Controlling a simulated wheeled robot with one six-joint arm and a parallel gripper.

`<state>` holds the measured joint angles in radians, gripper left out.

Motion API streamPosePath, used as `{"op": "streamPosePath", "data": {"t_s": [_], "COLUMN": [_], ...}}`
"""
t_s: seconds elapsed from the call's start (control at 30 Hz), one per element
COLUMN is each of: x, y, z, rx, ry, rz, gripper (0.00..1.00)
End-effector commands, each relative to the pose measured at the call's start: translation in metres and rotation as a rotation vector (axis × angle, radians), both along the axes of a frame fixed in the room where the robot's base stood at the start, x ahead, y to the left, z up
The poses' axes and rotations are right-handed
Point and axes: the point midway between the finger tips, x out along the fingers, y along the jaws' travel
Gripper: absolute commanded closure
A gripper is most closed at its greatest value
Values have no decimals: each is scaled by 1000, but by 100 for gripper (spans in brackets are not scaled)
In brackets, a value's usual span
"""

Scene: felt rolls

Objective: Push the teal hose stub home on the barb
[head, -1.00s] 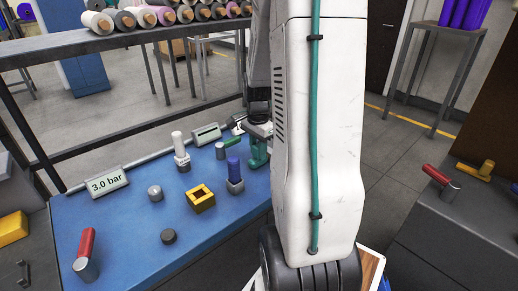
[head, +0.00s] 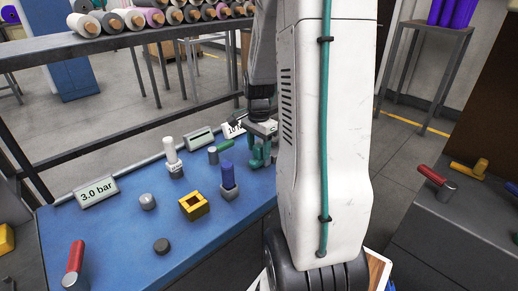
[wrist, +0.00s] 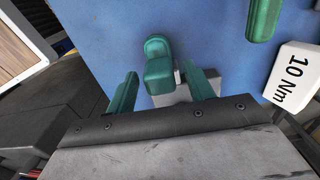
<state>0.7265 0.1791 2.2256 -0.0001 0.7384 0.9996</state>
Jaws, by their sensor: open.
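The teal hose stub (wrist: 158,72) shows in the wrist view as a rounded, bent-looking piece in front of a grey block (wrist: 172,96). The barb itself is hidden there. My gripper (wrist: 160,82) is open, with one teal finger on each side of the stub. A gap shows on the left; on the right the finger is close, and I cannot tell whether it touches. In the head view my gripper (head: 260,150) is over the far right of the blue bench, where its teal fingers and the stub blend together.
A blue stub (head: 227,174) and a white stub (head: 170,150) stand on grey blocks nearby. A green-handled piece (head: 222,146) lies close to my gripper, beside a "10 Nm" sign (wrist: 294,76). A yellow square block (head: 193,206) and the "3.0 bar" sign (head: 97,191) are farther left.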

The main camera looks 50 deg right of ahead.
Motion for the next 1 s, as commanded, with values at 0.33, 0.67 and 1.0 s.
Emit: {"op": "streamPosePath", "data": {"t_s": [0.33,0.67,1.0], "x": [1,0,0], "y": [-1,0,0], "z": [57,71,71], "rx": [-4,-1,-1], "ry": [-4,-1,-2], "rz": [0,0,0], "gripper": [47,47,47]}}
